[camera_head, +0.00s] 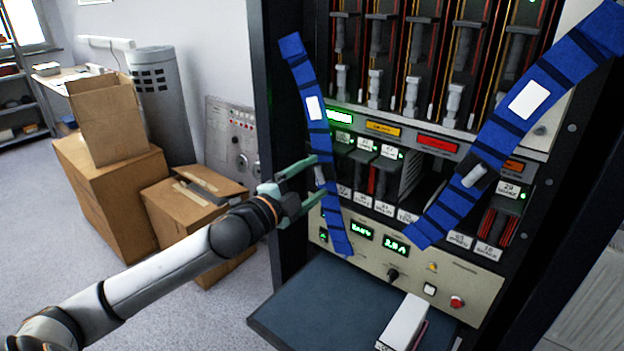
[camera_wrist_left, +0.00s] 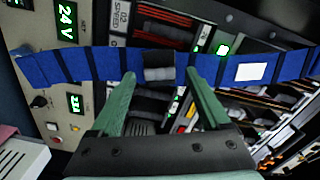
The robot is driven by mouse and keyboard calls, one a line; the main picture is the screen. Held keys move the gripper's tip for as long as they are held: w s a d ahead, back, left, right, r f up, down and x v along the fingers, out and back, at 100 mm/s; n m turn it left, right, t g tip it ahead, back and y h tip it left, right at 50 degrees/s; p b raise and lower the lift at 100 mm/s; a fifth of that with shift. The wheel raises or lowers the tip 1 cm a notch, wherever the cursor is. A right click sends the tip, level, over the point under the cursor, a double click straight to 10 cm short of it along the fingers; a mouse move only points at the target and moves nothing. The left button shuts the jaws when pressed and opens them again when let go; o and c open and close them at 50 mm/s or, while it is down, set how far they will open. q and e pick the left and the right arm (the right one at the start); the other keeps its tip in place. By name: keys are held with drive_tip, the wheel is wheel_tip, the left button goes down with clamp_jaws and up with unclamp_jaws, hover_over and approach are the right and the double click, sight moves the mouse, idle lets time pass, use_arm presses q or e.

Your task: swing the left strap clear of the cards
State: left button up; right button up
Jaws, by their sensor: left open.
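The left strap (camera_head: 317,130) is a blue band with dark cross stripes and a white label. It hangs steeply down the left side of the rack, over the cards there. In the left wrist view the strap (camera_wrist_left: 100,63) runs across the picture with its grey handle (camera_wrist_left: 159,66) in the middle. My left gripper (camera_head: 321,178) is open at the strap's lower half. Its green fingertips (camera_wrist_left: 160,78) lie to either side of the handle; I cannot tell whether they touch the strap. My right gripper is not in view.
The right strap (camera_head: 555,70) runs diagonally over the rack's right side, with a grey handle (camera_head: 474,176). A dark shelf (camera_head: 310,310) juts out below the control panel (camera_head: 450,270), carrying a white box (camera_head: 403,322). Cardboard boxes (camera_head: 110,190) stand on the floor at left.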

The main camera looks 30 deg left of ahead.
use_arm(q)
clamp_jaws()
idle(0.8)
idle(0.7)
